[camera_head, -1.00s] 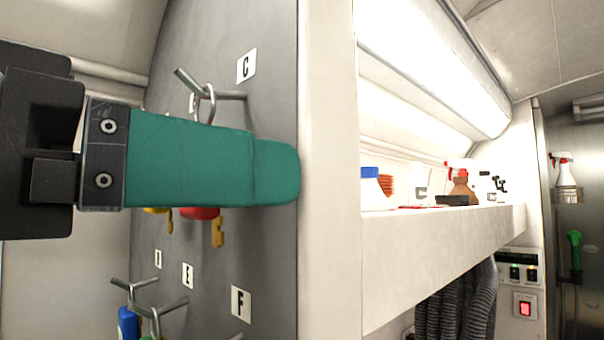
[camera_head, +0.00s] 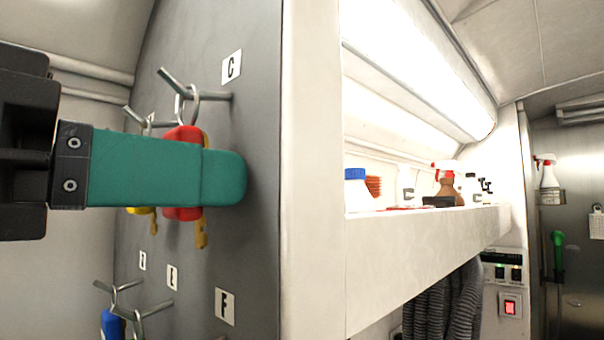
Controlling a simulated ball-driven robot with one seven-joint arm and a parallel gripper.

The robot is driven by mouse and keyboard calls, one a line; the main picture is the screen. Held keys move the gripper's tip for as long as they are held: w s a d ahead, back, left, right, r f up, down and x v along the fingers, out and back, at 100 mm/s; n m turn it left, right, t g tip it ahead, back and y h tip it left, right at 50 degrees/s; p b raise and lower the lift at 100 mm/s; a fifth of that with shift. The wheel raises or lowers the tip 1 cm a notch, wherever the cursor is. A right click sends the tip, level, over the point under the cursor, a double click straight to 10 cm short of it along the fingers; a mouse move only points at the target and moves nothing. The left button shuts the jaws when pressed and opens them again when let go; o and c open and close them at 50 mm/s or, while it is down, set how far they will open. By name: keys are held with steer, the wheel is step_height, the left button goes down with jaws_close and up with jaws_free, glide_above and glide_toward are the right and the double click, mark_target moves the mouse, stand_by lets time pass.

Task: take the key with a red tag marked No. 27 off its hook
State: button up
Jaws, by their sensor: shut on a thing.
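The red tag (camera_head: 183,137) with a yellow key (camera_head: 201,233) hangs by a ring from the hook at label C (camera_head: 191,94) on the grey panel. My gripper (camera_head: 222,176) is on the left with its teal fingers level across the tag, hiding the tag's middle. The red shows above and below the near finger. The fingers are shut on the red tag. The ring is still around the hook. The tag's number is not readable from here.
Another hook (camera_head: 139,117) with a yellow tag (camera_head: 139,210) is just behind and left. A white shelf (camera_head: 430,240) with bottles stands to the right.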

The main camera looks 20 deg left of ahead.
steer(key=shift+r, duration=0.15)
steer(key=shift+r+p, duration=0.65)
steer(key=shift+r, duration=0.05)
steer(key=shift+s, duration=0.15)
steer(key=v, duration=0.6)
steer(key=shift+s+a+p, duration=0.2)
steer(key=shift+s+p, duration=0.1)
steer(key=shift+s, duration=0.05)
stand_by(0.5)
